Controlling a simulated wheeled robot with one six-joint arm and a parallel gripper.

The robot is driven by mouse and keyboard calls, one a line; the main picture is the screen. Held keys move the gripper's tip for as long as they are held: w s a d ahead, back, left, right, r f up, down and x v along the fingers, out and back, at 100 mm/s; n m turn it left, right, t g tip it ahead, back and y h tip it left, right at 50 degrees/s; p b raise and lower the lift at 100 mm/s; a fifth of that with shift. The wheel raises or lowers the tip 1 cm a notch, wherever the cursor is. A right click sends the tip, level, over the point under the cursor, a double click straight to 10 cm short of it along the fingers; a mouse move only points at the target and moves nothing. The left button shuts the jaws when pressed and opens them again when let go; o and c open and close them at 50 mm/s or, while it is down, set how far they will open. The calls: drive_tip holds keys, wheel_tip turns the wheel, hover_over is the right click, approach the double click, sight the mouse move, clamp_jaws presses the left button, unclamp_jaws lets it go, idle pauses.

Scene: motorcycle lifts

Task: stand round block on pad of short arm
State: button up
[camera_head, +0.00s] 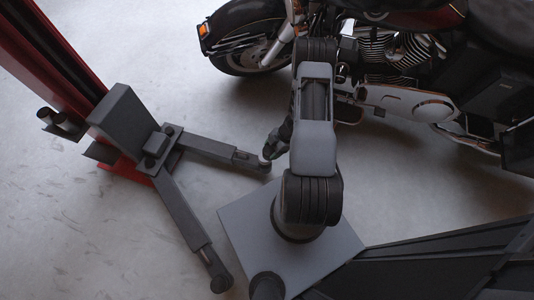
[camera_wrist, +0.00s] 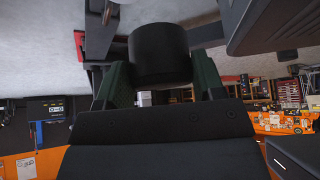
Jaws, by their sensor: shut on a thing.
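A black round block (camera_wrist: 160,55) fills the top middle of the wrist view. My gripper (camera_wrist: 160,88) is shut on it, with one green-dark finger on each side. In the head view my gripper (camera_head: 279,140) is partly behind my own arm, close to the end of the lift arm that reaches right (camera_head: 215,148). The pad at that arm's end (camera_head: 265,163) is partly covered, and I cannot tell whether the block touches it. The other lift arm (camera_head: 185,212) runs down the picture to a dark round end pad (camera_head: 220,283).
The red lift column (camera_head: 55,60) with its grey carriage (camera_head: 122,120) stands at left. A motorcycle (camera_head: 400,80) is at the top right, close beyond my arm. A dark ramp-like structure (camera_head: 430,265) is at lower right. Grey floor (camera_head: 80,230) is clear at lower left.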

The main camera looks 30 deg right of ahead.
sight(268, 149)
drive_tip(key=w+f, duration=0.1)
drive_tip(key=f, duration=0.1)
drive_tip(key=w+f+b, duration=0.1)
drive_tip(key=w+f, duration=0.1)
drive_tip(key=shift+w+a+f, duration=0.1)
drive_tip(key=shift+a, duration=0.05)
drive_tip(key=shift+w+f+b, duration=0.15)
drive_tip(key=shift+f+b, duration=0.35)
drive_tip(key=shift+f, duration=0.4)
drive_tip(key=shift+w+f+b, duration=0.15)
drive_tip(key=shift+f+b, duration=0.3)
drive_tip(key=shift+f, duration=0.4)
drive_tip(key=shift+f, duration=0.1)
drive_tip(key=o, duration=1)
